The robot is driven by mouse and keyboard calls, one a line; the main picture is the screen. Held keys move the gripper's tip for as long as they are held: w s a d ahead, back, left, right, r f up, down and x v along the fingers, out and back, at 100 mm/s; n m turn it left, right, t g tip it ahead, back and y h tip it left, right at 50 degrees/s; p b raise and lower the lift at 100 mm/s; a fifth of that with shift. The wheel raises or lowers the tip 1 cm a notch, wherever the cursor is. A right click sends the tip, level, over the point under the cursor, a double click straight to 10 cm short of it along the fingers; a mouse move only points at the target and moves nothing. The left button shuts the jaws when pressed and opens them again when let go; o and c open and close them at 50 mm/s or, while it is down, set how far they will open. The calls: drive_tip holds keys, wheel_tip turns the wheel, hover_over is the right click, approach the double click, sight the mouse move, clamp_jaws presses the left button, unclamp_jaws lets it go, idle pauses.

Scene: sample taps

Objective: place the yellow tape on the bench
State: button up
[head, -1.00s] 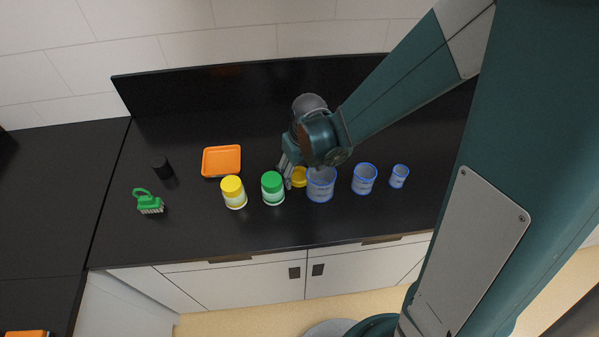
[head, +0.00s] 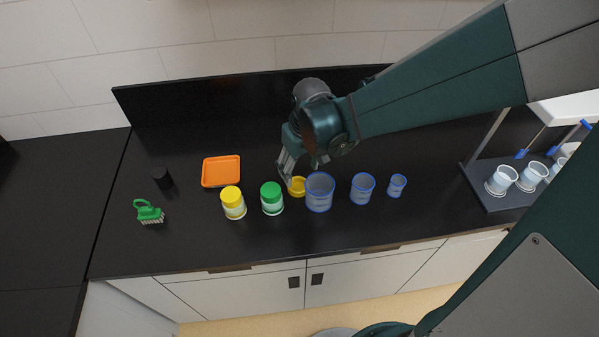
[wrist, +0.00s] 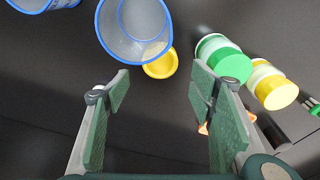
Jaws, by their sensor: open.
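The yellow tape (head: 297,187) is a small round roll on the black bench (head: 330,229), between the green-lidded jar (head: 272,198) and the largest blue-rimmed beaker (head: 320,193). In the wrist view the tape (wrist: 161,65) lies beyond the fingertips, partly hidden by the beaker (wrist: 118,38). My gripper (head: 284,168) is just behind and left of the tape in the head view. In the wrist view my gripper (wrist: 158,85) is open, with nothing between its fingers.
A yellow-lidded jar (head: 233,203), orange tray (head: 221,171), green brush (head: 149,211) and black cylinder (head: 162,178) are to the left. Two smaller beakers (head: 363,188) stand to the right. A rack with cups (head: 502,180) is at far right. The bench's front strip is clear.

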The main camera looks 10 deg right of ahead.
drive_tip(key=shift+s+d+r, duration=0.1)
drive_tip(key=shift+s+r, duration=0.05)
drive_tip(key=shift+r, duration=0.75)
drive_tip(key=shift+s+r, duration=0.1)
drive_tip(key=shift+r, duration=0.8)
drive_tip(key=s+d+r+m+t, duration=0.4)
drive_tip(key=s+d+r+t, duration=0.1)
drive_tip(key=s+d+r, duration=0.8)
drive_tip(key=shift+s+r+t+h, duration=0.3)
drive_tip(key=shift+s+r+h, duration=0.1)
drive_tip(key=shift+s, duration=0.25)
drive_tip(key=shift+o, duration=0.5)
drive_tip(key=shift+w, duration=0.15)
